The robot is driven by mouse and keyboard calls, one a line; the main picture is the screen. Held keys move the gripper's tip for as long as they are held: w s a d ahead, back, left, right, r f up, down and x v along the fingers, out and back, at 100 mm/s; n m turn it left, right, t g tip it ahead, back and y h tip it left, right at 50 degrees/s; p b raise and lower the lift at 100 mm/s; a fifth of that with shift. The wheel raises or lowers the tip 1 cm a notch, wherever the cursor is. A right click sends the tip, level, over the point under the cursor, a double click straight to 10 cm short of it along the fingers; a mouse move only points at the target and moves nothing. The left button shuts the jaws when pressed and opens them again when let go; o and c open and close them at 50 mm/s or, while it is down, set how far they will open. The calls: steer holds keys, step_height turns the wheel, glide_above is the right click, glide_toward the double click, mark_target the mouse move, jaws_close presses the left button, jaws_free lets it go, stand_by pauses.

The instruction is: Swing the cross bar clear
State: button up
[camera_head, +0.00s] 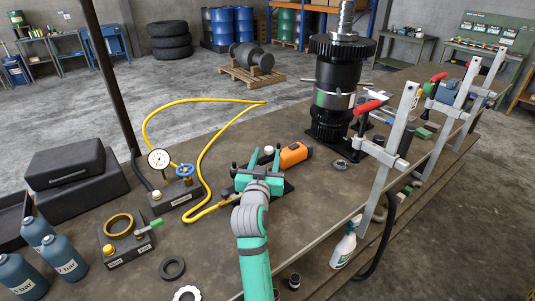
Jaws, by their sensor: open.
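My gripper (257,166) is at the end of my teal arm, low over the middle of the bench. Its jaws are apart, and I see nothing clearly held between them. The transmission (337,112), a dark upright gear stack with a silver shaft on top, stands on the bench to the right and beyond my gripper. A thin grey bar (362,83) sticks out sideways from its middle; I cannot tell if this is the cross bar. My gripper is well apart from this bar. My gripper and wrist hide part of the bench and of a black base below.
An orange tool (295,154) lies just right of my gripper. A yellow hose (204,160) loops on the left by a pressure gauge (159,160). Bottles (64,259) and black cases (75,170) stand at far left.

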steer(key=shift+w+d, duration=0.1)
steer(key=shift+w, duration=0.75)
jaws_close()
steer(key=shift+d, duration=0.15)
